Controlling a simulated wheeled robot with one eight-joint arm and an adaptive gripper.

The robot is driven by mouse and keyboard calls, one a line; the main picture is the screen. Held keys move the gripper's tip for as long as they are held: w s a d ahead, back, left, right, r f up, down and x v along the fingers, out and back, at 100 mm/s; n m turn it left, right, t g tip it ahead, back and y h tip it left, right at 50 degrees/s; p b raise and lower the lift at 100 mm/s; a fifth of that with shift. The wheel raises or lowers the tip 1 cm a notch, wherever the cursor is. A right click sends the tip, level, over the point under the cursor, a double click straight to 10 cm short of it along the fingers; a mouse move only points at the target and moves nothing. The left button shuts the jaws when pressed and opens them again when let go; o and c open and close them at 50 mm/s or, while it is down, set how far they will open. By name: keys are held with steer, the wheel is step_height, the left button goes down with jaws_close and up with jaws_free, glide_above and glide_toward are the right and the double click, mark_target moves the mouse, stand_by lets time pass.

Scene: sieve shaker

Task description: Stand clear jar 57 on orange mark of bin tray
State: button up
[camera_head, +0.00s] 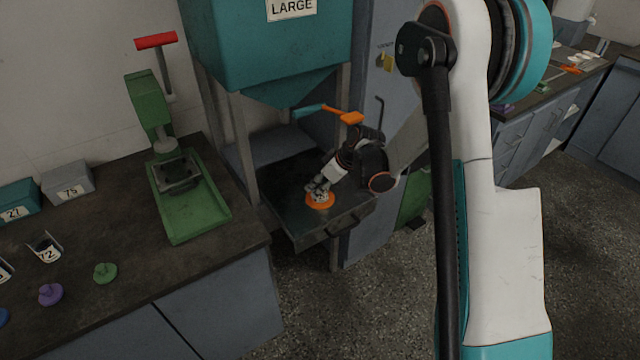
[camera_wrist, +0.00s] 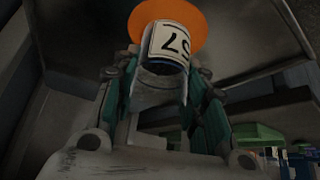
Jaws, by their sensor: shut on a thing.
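The clear jar 57 (camera_wrist: 167,44) has a white label with dark digits and is held between the fingers of my gripper (camera_wrist: 163,85). In the head view my gripper (camera_head: 319,187) is down inside the bin tray (camera_head: 290,205), with the jar (camera_head: 320,197) small and partly covered by the fingers. The orange mark (camera_head: 312,204) is a round disc on the tray floor, right under the jar. In the wrist view the orange mark (camera_wrist: 196,18) shows behind the jar. I cannot tell whether the jar's base touches it.
The teal LARGE bin (camera_head: 270,45) hangs above the tray on grey legs, with an orange-ended teal handle (camera_head: 330,113) close over my wrist. A bench at left holds a green press (camera_head: 185,195), boxes, a jar 72 (camera_head: 45,248) and coloured knobs.

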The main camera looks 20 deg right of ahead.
stand_by(0.4)
steer(key=o, duration=1.3)
steer(key=v, duration=1.2)
